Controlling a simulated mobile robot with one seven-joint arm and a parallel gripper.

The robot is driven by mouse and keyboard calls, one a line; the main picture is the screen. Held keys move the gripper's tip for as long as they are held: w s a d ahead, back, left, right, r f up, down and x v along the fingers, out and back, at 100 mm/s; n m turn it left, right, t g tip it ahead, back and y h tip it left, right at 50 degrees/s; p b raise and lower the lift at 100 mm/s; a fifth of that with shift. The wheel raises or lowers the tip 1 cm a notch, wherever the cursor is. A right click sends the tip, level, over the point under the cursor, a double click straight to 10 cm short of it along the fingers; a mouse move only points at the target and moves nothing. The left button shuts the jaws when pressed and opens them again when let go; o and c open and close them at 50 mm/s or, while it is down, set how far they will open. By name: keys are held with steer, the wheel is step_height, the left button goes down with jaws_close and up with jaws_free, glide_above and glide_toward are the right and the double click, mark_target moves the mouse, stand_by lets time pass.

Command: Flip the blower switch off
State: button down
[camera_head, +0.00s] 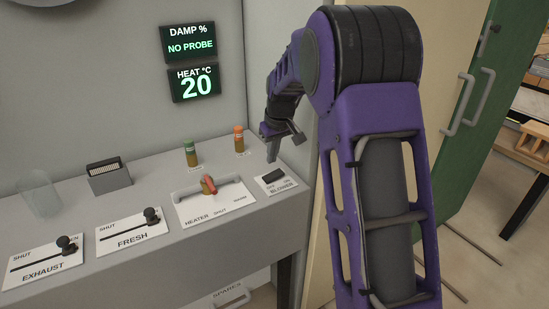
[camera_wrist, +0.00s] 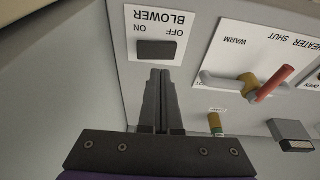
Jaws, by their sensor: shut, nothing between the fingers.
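The blower switch (camera_head: 273,175) is a black rocker on a white plate labelled BLOWER, at the right end of the grey console. In the wrist view the black rocker (camera_wrist: 157,49) sits under the ON and OFF lettering, upside down there. My gripper (camera_head: 271,152) is above and just behind the plate in the head view. In the wrist view my gripper (camera_wrist: 160,74) has its fingers together, with the tips just short of the rocker's near edge. I cannot tell whether they touch the console, nor which way the rocker is tipped.
Left of the blower plate is the heater plate with a red-tipped lever (camera_head: 209,186). The fresh slider (camera_head: 151,216) and exhaust slider (camera_head: 66,245) lie further left. A green-capped vial (camera_head: 190,154) and an orange-capped vial (camera_head: 239,140) stand behind. A green door (camera_head: 485,110) is at right.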

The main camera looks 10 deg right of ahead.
steer(key=s+a+r, duration=0.1)
steer(key=s+r, duration=0.2)
steer(key=r, duration=0.5)
steer(key=shift+s+a+r+p, duration=0.25)
steer(key=shift+a+r+p, duration=0.05)
